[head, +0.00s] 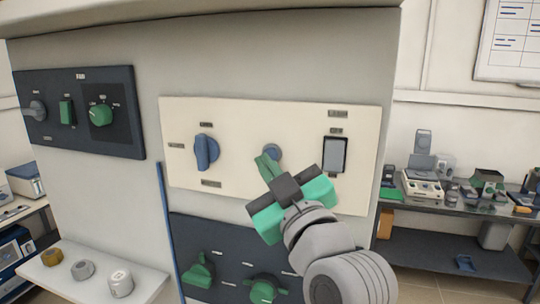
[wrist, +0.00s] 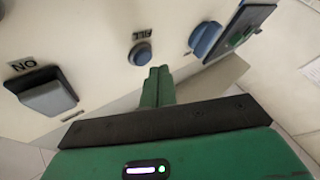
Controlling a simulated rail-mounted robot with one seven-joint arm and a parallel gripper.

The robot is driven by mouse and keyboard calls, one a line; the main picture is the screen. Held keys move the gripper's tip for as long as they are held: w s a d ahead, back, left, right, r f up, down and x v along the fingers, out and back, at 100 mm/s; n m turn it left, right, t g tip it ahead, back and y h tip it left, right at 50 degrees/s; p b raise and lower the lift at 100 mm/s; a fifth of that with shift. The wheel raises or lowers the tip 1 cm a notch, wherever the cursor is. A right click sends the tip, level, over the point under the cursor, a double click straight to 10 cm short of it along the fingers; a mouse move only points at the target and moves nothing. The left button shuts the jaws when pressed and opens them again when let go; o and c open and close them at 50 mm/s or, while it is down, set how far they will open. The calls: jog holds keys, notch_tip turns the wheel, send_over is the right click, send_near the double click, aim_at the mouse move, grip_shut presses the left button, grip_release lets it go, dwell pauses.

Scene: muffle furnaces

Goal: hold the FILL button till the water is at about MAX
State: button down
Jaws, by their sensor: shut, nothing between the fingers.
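The FILL button (head: 273,152) is a small round blue-grey button in the middle of the cream panel (head: 232,120). In the wrist view the button (wrist: 140,54) has a dark collar, with its FILL label beside it, upside down. My gripper (head: 262,160) is shut and empty, its green fingers pointing at the panel. In the head view the fingertips overlap the button's lower left. In the wrist view my fingertips (wrist: 158,70) are close beside the button, with panel showing between; I cannot tell the depth gap. I can make out no water level or MAX mark.
A blue knob (head: 206,152) is left of the button and a grey rocker switch (head: 335,154) right of it. A dark panel with green knobs (head: 238,240) is below; another (head: 80,112) is at upper left. A white shelf (head: 88,272) holds small round items.

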jog(key=s, duration=0.1)
jog(key=s+a, duration=0.1)
jog(key=s, duration=0.2)
jog(key=shift+s+a, duration=0.35)
jog(key=shift+a, duration=0.05)
jog(key=s+r+m+t+h, duration=0.2)
jog(key=s+m+t+h, duration=0.5)
jog(key=s, duration=1.1)
notch_tip(320, 180, up, 13)
jog(key=m+g+h+p, duration=0.1)
jog(key=m+p, duration=0.2)
jog(key=p, duration=0.9)
jog(key=shift+s+a+f+g, duration=0.15)
jog(key=shift+a+f+g, duration=0.05)
jog(key=shift+a+g, duration=0.1)
